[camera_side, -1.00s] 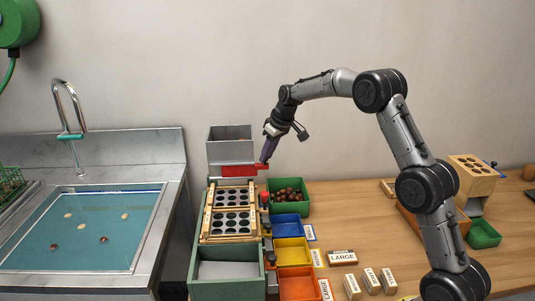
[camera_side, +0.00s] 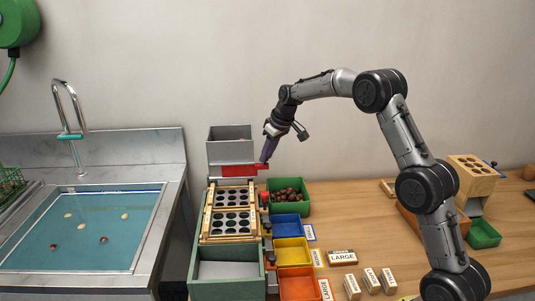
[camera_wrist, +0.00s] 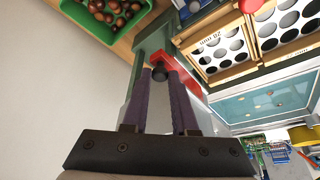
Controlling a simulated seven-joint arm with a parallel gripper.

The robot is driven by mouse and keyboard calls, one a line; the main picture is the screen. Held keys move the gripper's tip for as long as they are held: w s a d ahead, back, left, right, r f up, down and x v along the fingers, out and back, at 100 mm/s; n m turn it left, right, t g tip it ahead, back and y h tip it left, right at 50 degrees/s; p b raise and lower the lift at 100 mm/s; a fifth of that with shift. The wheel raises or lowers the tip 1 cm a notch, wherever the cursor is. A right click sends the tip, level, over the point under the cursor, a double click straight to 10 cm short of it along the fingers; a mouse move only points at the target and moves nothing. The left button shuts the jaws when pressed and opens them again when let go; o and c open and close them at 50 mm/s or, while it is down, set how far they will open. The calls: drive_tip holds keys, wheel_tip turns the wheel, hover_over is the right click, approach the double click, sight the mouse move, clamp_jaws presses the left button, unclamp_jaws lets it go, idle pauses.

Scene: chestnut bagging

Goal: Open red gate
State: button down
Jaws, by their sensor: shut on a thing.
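The red gate (camera_side: 237,170) is a flat red plate at the foot of the grey metal hopper (camera_side: 230,150), at the back end of the sorter. My gripper (camera_side: 264,160), with purple fingers, is at the gate's right end. In the wrist view the fingers are closed around a small dark knob (camera_wrist: 160,73) beside the red gate (camera_wrist: 180,75). The finger pads hide part of the knob. The gate still lies across the bottom of the hopper in the side view. The hopper's inside is mostly hidden.
Sieve trays (camera_side: 230,221) with round holes lie in front of the hopper. A green bin of chestnuts (camera_side: 306,205) stands close to the right, with blue (camera_side: 286,238), yellow (camera_side: 292,262) and orange (camera_side: 298,284) bins nearer. A sink (camera_side: 150,232) is on the left.

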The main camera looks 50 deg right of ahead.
drive_tip(key=shift+r, duration=0.1)
drive_tip(key=s+d, duration=0.3)
drive_tip(key=shift+s+d, duration=0.25)
drive_tip(key=c, duration=0.7)
unclamp_jaws()
drive_tip(key=v, duration=1.3)
drive_tip(key=shift+s+r, duration=0.2)
drive_tip(key=shift+r, duration=0.1)
